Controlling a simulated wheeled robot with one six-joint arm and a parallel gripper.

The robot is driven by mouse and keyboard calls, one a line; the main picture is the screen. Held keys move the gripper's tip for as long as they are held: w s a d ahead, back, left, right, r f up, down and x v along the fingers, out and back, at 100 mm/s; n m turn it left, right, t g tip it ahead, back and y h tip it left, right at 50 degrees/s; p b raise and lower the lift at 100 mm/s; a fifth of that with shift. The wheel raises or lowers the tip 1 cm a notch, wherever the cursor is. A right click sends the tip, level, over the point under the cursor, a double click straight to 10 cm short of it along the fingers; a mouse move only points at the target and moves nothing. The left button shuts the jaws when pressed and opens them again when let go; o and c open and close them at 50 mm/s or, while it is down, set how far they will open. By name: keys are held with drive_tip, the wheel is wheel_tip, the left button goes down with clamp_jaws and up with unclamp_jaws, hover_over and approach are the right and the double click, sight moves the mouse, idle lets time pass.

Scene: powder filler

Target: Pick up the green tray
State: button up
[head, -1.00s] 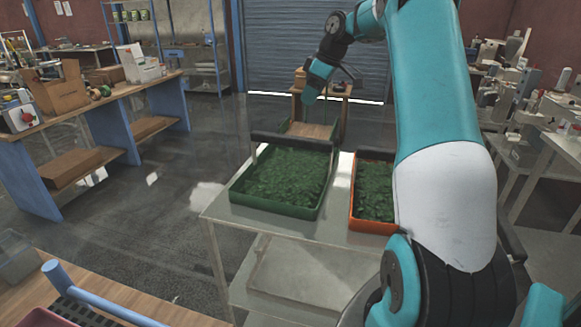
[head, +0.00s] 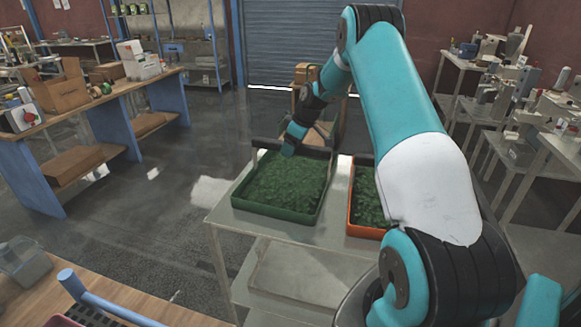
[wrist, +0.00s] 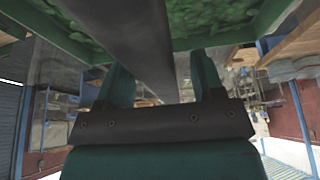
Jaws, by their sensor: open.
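The green tray (head: 272,214) stands on a pale table, filled with dark green leafy matter. A dark handle bar (head: 265,143) runs along its far side, partly hidden by my arm's end. My gripper (head: 288,152) is at this far edge; its fingers are hard to make out there. In the wrist view, my gripper (wrist: 162,75) is open, one green finger on each side of the dark handle bar (wrist: 125,45). The bar passes between the fingers at a slant; I cannot tell whether it touches either one. The tray's green rim (wrist: 215,38) shows beyond.
An orange tray (head: 361,232) with similar green contents stands just right on the same table (head: 222,216), partly hidden by my arm. A wooden stand with a box (head: 306,73) is behind. A blue-legged workbench (head: 120,95) stands left, with open floor between.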

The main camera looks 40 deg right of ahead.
drive_tip(key=shift+f, duration=0.2)
clamp_jaws()
drive_tip(key=shift+w+r, duration=0.1)
